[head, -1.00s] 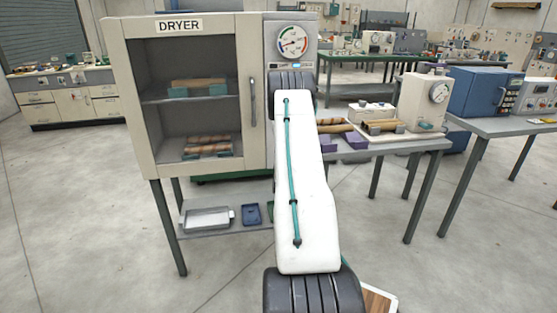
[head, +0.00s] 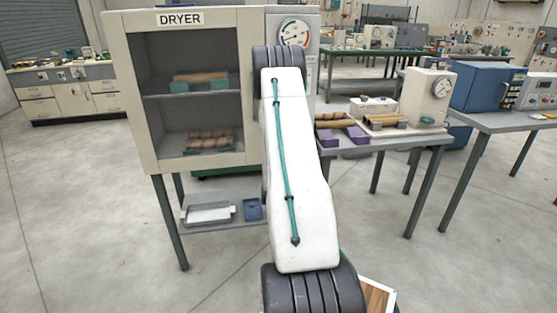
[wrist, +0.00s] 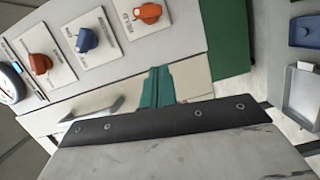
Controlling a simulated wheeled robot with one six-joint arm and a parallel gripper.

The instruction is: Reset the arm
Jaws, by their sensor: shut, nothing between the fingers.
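My arm rises through the middle of the head view, a white link with a teal cable between dark joints, in front of the right side of the dryer (head: 215,21). My gripper is hidden behind it there. In the wrist view my gripper (wrist: 157,82) shows as teal fingers, shut and empty, beyond a dark-edged grey plate. Past it are the dryer's panel with orange and blue knobs (wrist: 87,40), part of a gauge (wrist: 9,85) and a handle (wrist: 92,110). I cannot tell whether the fingers touch anything.
The dryer holds brown tubes on teal cradles (head: 208,140). Below it a shelf carries a metal tray (head: 208,213) and a blue tray (head: 253,209). A table (head: 400,141) with tubes and a dial machine (head: 427,95) stands right. The floor in front is mostly clear.

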